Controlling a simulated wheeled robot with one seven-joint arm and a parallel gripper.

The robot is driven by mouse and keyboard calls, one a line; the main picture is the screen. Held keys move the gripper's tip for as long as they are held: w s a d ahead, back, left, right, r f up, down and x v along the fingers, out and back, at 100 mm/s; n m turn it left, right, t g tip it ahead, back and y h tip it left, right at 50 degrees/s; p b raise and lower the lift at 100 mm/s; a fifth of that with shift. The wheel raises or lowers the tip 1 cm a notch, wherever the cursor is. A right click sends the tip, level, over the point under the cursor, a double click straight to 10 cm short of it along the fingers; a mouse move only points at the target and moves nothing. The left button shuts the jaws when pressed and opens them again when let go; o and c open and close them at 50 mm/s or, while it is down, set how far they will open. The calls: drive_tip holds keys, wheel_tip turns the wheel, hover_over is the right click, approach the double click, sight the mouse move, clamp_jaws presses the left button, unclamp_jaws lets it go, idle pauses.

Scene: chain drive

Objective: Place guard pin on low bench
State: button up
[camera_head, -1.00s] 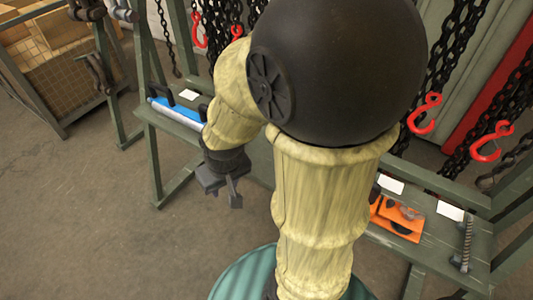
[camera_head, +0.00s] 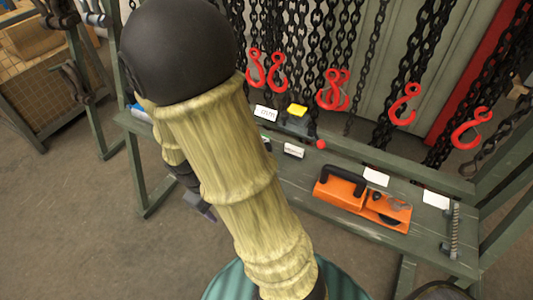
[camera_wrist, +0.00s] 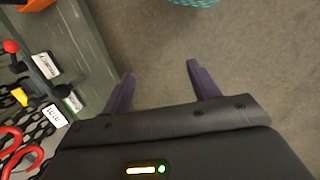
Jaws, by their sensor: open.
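The low green bench (camera_head: 340,213) runs across the view, with the wrist view showing its edge (camera_wrist: 88,60) at left. My gripper (camera_wrist: 161,70) is open, with nothing between its fingers, over bare floor beside the bench. In the head view it is mostly hidden behind my arm. I cannot tell which one, if either, is the guard pin.
An orange tool with a black handle (camera_head: 362,200) lies on the bench, near white cards (camera_head: 376,177). A yellow block (camera_head: 297,110) is at the back. Red hooks (camera_head: 405,104) hang on chains behind. A mesh crate (camera_head: 45,77) stands at far left. The floor at lower left is clear.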

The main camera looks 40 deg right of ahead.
drive_tip(key=w+d+f+n+g+h+b, duration=0.2)
drive_tip(key=d+f+n+h+b, duration=0.1)
drive_tip(key=d+f+n+h, duration=0.55)
drive_tip(key=w+n+t+h+b, duration=0.1)
drive_tip(key=w+n+t+h, duration=0.4)
drive_tip(key=w+n+h, duration=0.2)
drive_tip(key=shift+w+d+t, duration=0.3)
drive_tip(key=shift+w+t, duration=0.1)
drive_tip(key=shift+w, duration=0.35)
drive_tip(key=d, duration=0.3)
drive_tip(key=w+d, duration=0.1)
drive_tip(key=d, duration=0.7)
drive_tip(key=shift+w+d, duration=0.2)
drive_tip(key=shift+d, duration=0.35)
drive_tip(key=shift+w, duration=0.1)
